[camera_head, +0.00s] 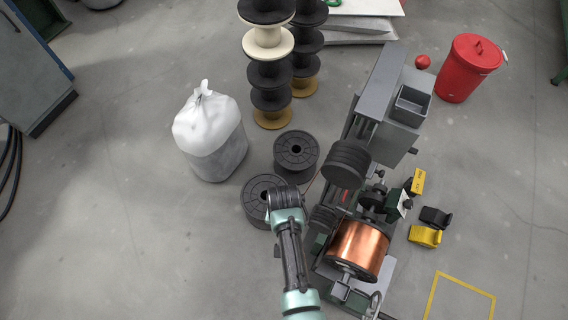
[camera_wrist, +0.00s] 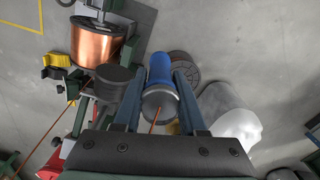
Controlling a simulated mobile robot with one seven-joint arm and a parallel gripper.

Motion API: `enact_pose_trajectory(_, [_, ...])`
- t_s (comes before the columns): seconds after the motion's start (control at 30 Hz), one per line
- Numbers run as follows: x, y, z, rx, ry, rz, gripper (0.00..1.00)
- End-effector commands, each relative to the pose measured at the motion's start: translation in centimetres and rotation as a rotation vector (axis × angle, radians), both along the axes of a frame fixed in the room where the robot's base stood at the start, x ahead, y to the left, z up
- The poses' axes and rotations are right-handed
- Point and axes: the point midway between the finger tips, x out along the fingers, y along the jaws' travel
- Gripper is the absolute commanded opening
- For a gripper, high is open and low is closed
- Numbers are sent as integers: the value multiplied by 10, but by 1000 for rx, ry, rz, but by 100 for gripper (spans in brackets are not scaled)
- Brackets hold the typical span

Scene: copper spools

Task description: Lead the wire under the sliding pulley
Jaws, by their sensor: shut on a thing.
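In the wrist view my gripper (camera_wrist: 163,72) is shut on a blue cylindrical tool (camera_wrist: 160,66) with a grey end. A thin copper wire (camera_wrist: 154,121) shows at that end. In the head view the arm's end hides the fingers and tool. The copper spool (camera_head: 358,249) sits on the machine, right of my gripper; it also shows in the wrist view (camera_wrist: 96,42). A black grooved roller (camera_head: 346,162) stands farther up the machine. Another black roller (camera_wrist: 117,84) is left of the fingers in the wrist view. I cannot tell which is the sliding pulley.
Two dark empty spools (camera_head: 296,151) (camera_head: 261,196) lie near the arm's end. A white sack (camera_head: 209,134) stands left, stacked spools (camera_head: 268,75) behind. A red bin (camera_head: 469,68) and yellow blocks (camera_head: 425,236) are right of the machine.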

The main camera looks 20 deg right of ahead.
Motion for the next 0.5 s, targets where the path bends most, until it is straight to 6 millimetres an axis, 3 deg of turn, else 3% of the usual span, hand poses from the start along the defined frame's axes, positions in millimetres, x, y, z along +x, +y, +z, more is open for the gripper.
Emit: enact_pose_trajectory(0.5, [0,0,-51,-1,-1,0,0])
